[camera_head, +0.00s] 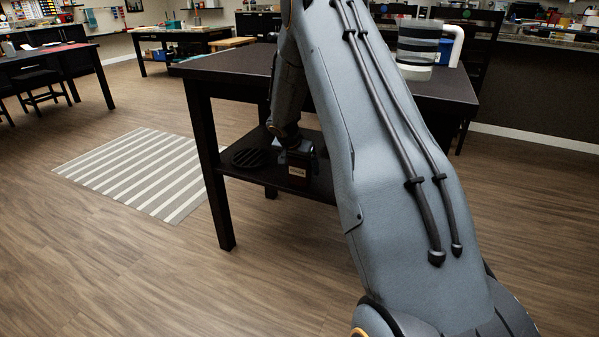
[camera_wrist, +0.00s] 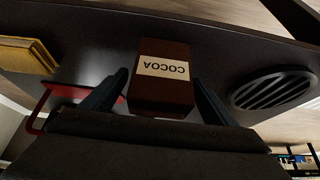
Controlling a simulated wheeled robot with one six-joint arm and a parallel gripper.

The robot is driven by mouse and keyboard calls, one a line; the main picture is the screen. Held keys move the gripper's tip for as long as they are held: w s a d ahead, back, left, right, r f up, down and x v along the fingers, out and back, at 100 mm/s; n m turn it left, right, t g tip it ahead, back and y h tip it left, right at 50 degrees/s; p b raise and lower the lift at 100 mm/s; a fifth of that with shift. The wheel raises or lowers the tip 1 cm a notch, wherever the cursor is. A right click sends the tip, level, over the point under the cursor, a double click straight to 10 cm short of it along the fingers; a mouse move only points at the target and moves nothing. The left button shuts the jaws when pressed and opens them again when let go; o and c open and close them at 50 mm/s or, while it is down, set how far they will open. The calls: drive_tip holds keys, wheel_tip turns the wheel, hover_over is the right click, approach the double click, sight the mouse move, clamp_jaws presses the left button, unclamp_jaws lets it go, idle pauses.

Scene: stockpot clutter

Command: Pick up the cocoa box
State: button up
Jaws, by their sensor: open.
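The cocoa box (camera_wrist: 161,80) is dark brown with a cream label reading COCOA, which appears upside down in the wrist view. It stands on the lower shelf of the dark table, and in the head view the small box (camera_head: 298,172) shows near the shelf's front edge. My gripper (camera_wrist: 160,88) is open, with one finger on each side of the box. Gaps appear between the fingers and the box sides. In the head view my gripper is mostly hidden behind my arm and in the shadow under the tabletop.
A black slatted round item (camera_wrist: 273,91) lies beside the box; it also shows on the shelf in the head view (camera_head: 249,158). A yellow item (camera_wrist: 26,54) and a red-framed item (camera_wrist: 40,112) are on the other side. The tabletop (camera_head: 232,66) overhangs the shelf (camera_head: 322,187).

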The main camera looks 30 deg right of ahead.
drive_tip(key=shift+x, duration=1.2)
drive_tip(key=c, duration=1.2)
drive_tip(key=shift+c, duration=0.2)
drive_tip(key=shift+r, duration=0.25)
